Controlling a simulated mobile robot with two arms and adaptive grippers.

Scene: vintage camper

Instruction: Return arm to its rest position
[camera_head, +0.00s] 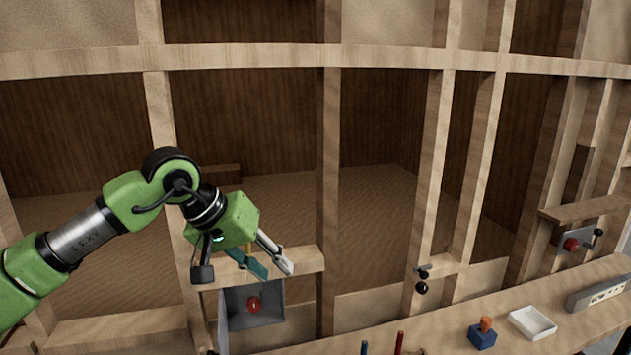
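My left arm comes in from the left. Its green gripper (245,271) hangs tilted downward in front of a short wooden ledge (307,260). Its two fingers are spread wide apart, one dark-tipped at left and one pale at right. A teal piece (250,264) with a yellow bit above it shows between the fingers. I cannot tell whether it touches them or lies on the ledge behind. My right gripper is not in view.
Below the gripper is a grey open box (270,319) with a red knob (254,304). Wooden posts frame the wall. On the counter at lower right are a white tray (532,322), a blue block with an orange top (483,335) and a grey metal piece (600,292).

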